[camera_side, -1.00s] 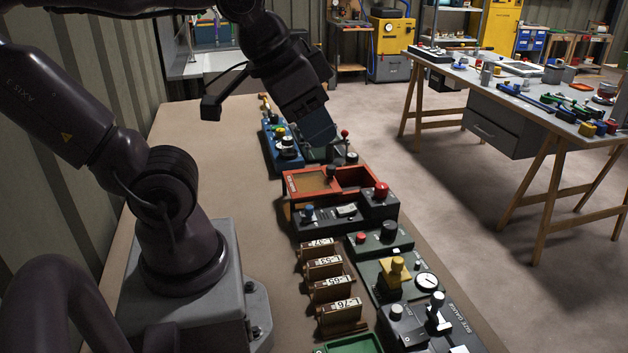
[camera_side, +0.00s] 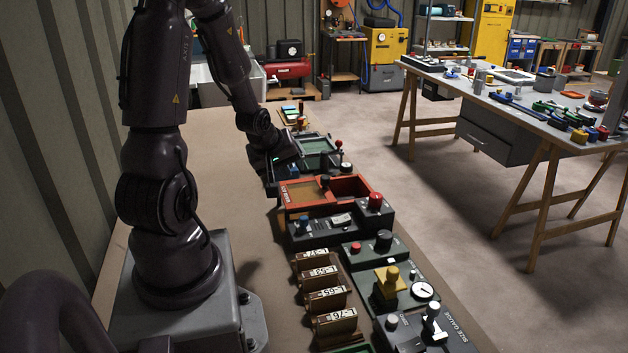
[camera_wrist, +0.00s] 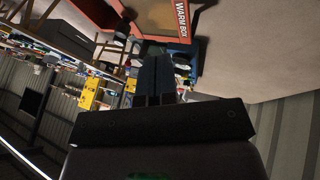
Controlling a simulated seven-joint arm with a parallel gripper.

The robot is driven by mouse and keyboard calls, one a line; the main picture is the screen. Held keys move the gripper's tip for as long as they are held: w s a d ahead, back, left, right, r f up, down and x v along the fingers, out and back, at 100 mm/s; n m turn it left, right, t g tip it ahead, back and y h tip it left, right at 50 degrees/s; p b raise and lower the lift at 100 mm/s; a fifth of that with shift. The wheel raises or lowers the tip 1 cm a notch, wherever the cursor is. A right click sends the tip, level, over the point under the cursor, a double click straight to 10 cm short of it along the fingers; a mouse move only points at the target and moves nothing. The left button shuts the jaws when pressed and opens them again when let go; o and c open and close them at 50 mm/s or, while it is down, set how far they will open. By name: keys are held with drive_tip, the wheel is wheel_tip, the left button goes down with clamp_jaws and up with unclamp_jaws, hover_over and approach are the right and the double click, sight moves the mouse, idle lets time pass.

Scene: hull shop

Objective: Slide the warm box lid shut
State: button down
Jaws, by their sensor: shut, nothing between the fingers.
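The warm box (camera_side: 364,201) is an orange-red box on the bench, in the middle of the side view. Its brown lid panel (camera_side: 302,194) covers the left part, with a dark knob at the panel's right end (camera_side: 325,181). The right part of the box is open. In the wrist view, the box's labelled orange edge (camera_wrist: 180,22) is at the top. My gripper (camera_wrist: 155,62) is shut and empty, its dark fingers pointing up that picture. In the side view it is low behind the box, at its left end, apart from the knob; its fingertips are not clear there.
A green tray device (camera_side: 318,146) with a red-topped lever stands behind the box. Labelled blocks (camera_side: 325,299) and a gauge fixture lie nearer. The bench left of the box is bare.

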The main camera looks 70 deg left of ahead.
approach(319, 188)
drive_tip(key=shift+n, duration=0.4)
drive_tip(key=s+f, duration=0.1)
drive_tip(key=f, duration=0.1)
drive_tip(key=s+a+f, duration=0.1)
drive_tip(key=shift+s+f, duration=0.25)
drive_tip(key=shift+f, duration=0.15)
drive_tip(key=w, duration=0.3)
drive_tip(key=shift+w+a+f, duration=0.1)
drive_tip(key=shift+a+f, duration=0.2)
drive_tip(key=shift+a, duration=0.1)
drive_tip(key=shift+w+a, duration=0.1)
drive_tip(key=shift+w, duration=0.4)
drive_tip(key=shift+t, duration=0.3)
drive_tip(key=w, duration=1.2)
drive_tip(key=shift+w, duration=0.3)
